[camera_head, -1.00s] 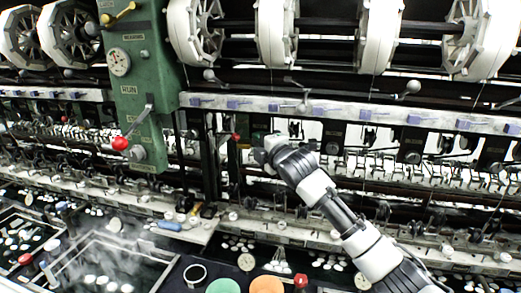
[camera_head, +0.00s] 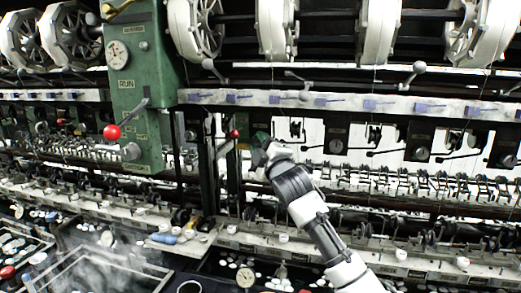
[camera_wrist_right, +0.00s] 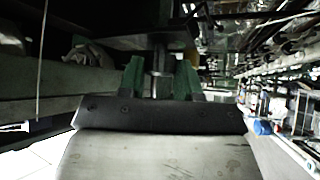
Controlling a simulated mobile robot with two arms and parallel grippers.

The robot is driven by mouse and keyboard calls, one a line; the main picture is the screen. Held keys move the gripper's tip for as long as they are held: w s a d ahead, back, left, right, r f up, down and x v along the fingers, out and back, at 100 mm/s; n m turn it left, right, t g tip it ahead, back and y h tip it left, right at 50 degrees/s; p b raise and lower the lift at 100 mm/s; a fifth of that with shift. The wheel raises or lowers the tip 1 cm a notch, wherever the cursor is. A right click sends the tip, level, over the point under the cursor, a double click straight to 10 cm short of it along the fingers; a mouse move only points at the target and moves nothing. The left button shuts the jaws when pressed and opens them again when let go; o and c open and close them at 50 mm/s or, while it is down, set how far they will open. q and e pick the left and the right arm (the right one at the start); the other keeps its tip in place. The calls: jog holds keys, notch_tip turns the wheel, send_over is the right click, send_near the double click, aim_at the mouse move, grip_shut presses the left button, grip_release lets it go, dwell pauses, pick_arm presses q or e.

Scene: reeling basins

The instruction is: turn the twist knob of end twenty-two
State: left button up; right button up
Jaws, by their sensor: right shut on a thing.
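My right gripper (camera_head: 258,152) is at the front of the reeling machine, just right of the dark upright post with a small red ball. In the right wrist view its two green fingers (camera_wrist_right: 160,78) are shut on a small grey, stem-like part, seemingly the twist knob (camera_wrist_right: 158,57). In the head view the hand hides that part. No end number is readable, so I cannot tell which end it is. Similar dark round knobs, one of them right of the hand (camera_head: 336,146), sit along the same rail. My left gripper is not in view.
A green gear box (camera_head: 137,90) with a red-ball lever (camera_head: 112,132) stands left of the hand. White reels (camera_head: 277,30) hang above. Below are a ledge with small white cups and steaming basins (camera_head: 95,265). A blue cylinder (camera_head: 163,238) lies on the ledge.

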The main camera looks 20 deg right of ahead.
jog(key=shift+f, duration=0.15)
jog(key=o, duration=0.9)
jog(key=shift+b+v, duration=2.1)
jog(key=shift+v, duration=3.3)
